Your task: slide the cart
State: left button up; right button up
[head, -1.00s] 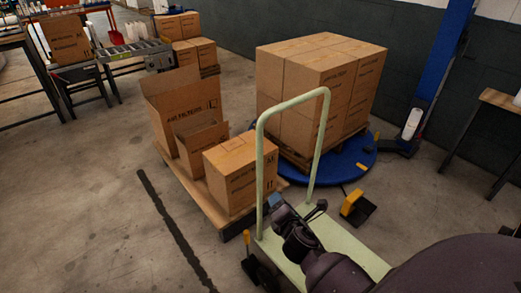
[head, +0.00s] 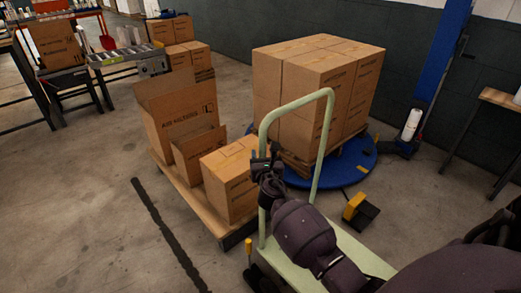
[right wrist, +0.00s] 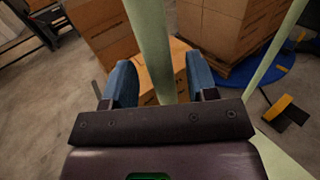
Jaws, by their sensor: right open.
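The cart is a flat pale green platform (head: 350,247) with an upright loop handle (head: 329,122) at its far end. It stands at the lower right in the head view. My right gripper (head: 263,168) is at the left post of the handle. In the right wrist view the post (right wrist: 152,45) runs between the two blue fingers (right wrist: 158,85), and the fingers stand apart with a gap on each side of it. The gripper is open around the post. My left gripper is not in view.
Cartons (head: 230,178) stand on a low wooden platform (head: 190,198) just left of the cart. A stack of cartons (head: 315,85) on a blue round base (head: 360,165) is behind. A black and yellow pedal (head: 360,211) lies right of the handle. The left floor is clear.

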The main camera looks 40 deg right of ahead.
jog(key=shift+b+x, duration=0.3)
jog(key=shift+x, duration=1.6)
grip_shut()
